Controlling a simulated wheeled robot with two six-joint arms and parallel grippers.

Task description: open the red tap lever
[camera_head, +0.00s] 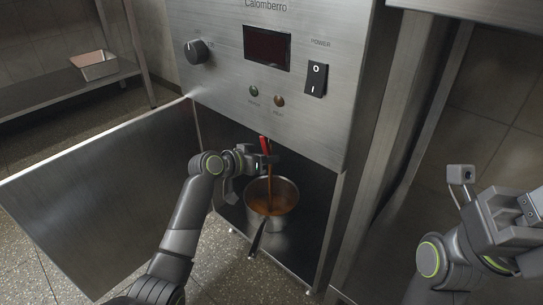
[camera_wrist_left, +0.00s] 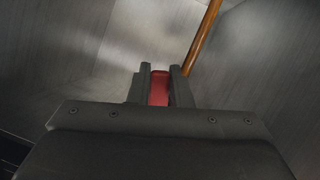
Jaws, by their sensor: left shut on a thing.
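The red tap lever (camera_head: 264,145) shows under the front panel of the steel fryer, inside its open lower cabinet. My left gripper (camera_head: 262,160) is at the lever, shut on it. In the left wrist view the red lever (camera_wrist_left: 159,88) sits between the two dark fingers (camera_wrist_left: 160,85). A thin brown stream (camera_wrist_left: 203,38) runs past behind the fingers. In the head view the stream (camera_head: 269,190) drops into a steel pot (camera_head: 284,203) holding brown liquid. The tap body is hidden. My right gripper (camera_head: 512,222) is at the right edge, away from the fryer; its fingers are unclear.
The cabinet door (camera_head: 105,190) stands wide open to the left. The pot's handle (camera_head: 257,240) points toward me. The panel has a knob (camera_head: 199,51) and a power switch (camera_head: 316,78). A steel tray (camera_head: 94,66) is on a shelf at back left.

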